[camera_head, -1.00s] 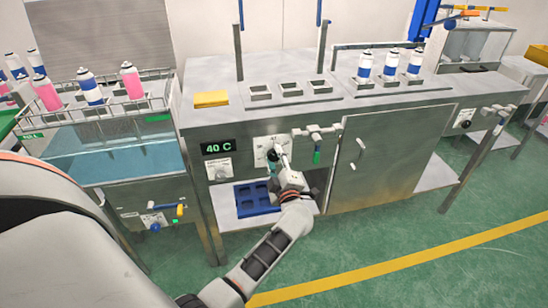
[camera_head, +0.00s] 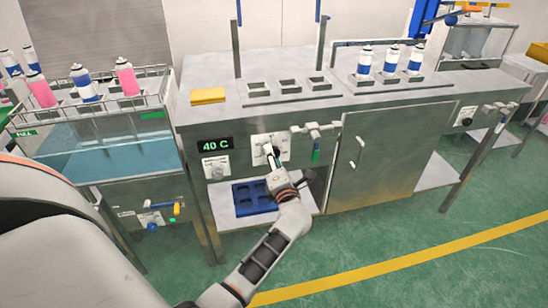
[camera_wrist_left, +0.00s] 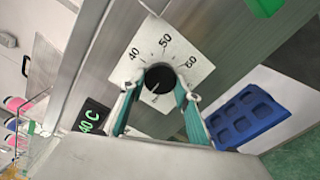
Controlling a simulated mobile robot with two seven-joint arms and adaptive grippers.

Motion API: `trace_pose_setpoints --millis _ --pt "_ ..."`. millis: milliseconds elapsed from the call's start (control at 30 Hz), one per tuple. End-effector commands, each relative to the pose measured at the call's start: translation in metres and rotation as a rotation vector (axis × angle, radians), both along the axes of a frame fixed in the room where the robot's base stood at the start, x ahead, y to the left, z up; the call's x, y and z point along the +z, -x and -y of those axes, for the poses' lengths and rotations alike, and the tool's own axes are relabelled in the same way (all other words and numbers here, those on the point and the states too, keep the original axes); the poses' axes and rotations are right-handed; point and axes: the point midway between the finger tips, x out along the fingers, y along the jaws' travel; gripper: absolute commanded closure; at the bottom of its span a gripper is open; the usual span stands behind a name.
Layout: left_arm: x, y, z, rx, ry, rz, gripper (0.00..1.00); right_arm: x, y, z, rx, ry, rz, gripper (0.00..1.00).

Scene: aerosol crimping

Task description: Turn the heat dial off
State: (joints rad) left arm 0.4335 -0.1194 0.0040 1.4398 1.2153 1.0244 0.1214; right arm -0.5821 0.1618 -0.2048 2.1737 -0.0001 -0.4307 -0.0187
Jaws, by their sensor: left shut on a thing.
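The heat dial is a black round knob (camera_wrist_left: 160,78) on a white plate (camera_wrist_left: 178,48) marked 40, 50 and 60. In the head view the plate (camera_head: 283,141) is on the front of the steel cabinet, partly covered by my gripper. My left gripper (camera_head: 269,156) is at the dial. In the left wrist view its two green-padded fingers (camera_wrist_left: 161,93) are on either side of the knob, shut on it. The knob's pale mark seems to face the lower part of the plate; its exact setting is unclear. The display (camera_head: 215,145) beside it reads 40 C. My right gripper is not in view.
A second knob plate (camera_head: 216,167) is below the display. A blue tray (camera_head: 240,190) lies on the shelf below. A water bath (camera_head: 100,155) with cans stands at left.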

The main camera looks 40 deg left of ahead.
Motion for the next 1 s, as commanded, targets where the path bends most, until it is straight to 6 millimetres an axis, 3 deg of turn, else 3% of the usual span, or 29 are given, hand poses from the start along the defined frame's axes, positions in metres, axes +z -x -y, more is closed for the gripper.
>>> trace_pose_setpoints --millis 500,1000 --pt "-0.0055 0.0 0.0012 0.001 0.266 0.306 0.89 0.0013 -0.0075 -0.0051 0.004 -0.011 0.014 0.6" --pt "-0.0032 -0.0008 0.0016 0.0 0.349 0.405 0.89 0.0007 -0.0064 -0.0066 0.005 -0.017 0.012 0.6"
